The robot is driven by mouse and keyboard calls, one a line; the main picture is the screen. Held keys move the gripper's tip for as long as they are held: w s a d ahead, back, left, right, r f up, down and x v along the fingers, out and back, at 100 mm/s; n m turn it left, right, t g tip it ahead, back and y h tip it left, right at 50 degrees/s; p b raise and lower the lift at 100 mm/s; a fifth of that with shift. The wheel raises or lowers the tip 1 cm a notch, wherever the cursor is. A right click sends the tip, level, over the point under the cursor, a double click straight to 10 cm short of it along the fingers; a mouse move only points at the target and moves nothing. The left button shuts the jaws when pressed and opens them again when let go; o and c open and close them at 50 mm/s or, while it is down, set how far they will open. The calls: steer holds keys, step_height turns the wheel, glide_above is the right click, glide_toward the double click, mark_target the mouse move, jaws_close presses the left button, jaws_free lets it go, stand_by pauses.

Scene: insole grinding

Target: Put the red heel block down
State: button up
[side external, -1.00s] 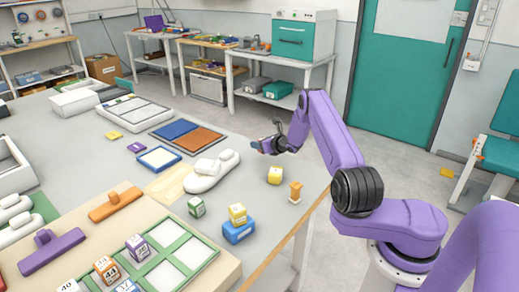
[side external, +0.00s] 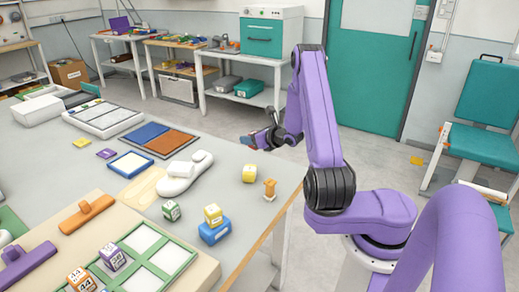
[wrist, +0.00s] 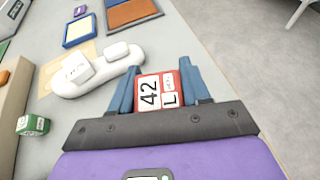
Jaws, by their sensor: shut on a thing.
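The red heel block (wrist: 161,91) sits between the blue fingers of my gripper (wrist: 159,70) in the wrist view. Its white labels read 42 and L. My gripper is shut on it. In the side external view my gripper (side external: 262,139) is raised near the far right edge of the grey table (side external: 225,150), beyond the white insole form (side external: 187,173). The block cannot be made out clearly there. The white form also shows left of my gripper in the wrist view (wrist: 98,72).
A yellow block (side external: 249,173) and an orange peg-like piece (side external: 269,189) stand near the table's right edge. A green block (side external: 171,211) and a yellow block on a blue one (side external: 214,234) stand nearer. A blue-framed tray (side external: 130,164) and a blue-and-brown panel (side external: 170,139) lie farther back.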

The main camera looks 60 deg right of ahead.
steer(key=s+m+h, duration=0.2)
steer(key=s, duration=1.7)
glide_above(282, 170)
steer(key=shift+g, duration=0.3)
steer(key=f, duration=0.5)
steer(key=s+f, duration=0.1)
steer(key=f, duration=0.2)
steer(key=shift+a, duration=0.35)
steer(key=shift+w+d+f, duration=0.4)
steer(key=shift+w+f, duration=0.05)
steer(key=shift+f, duration=0.2)
steer(key=shift+d+f, duration=0.1)
steer(key=shift+f, duration=1.5)
steer(key=o, duration=1.1)
steer(key=shift+f, duration=0.1)
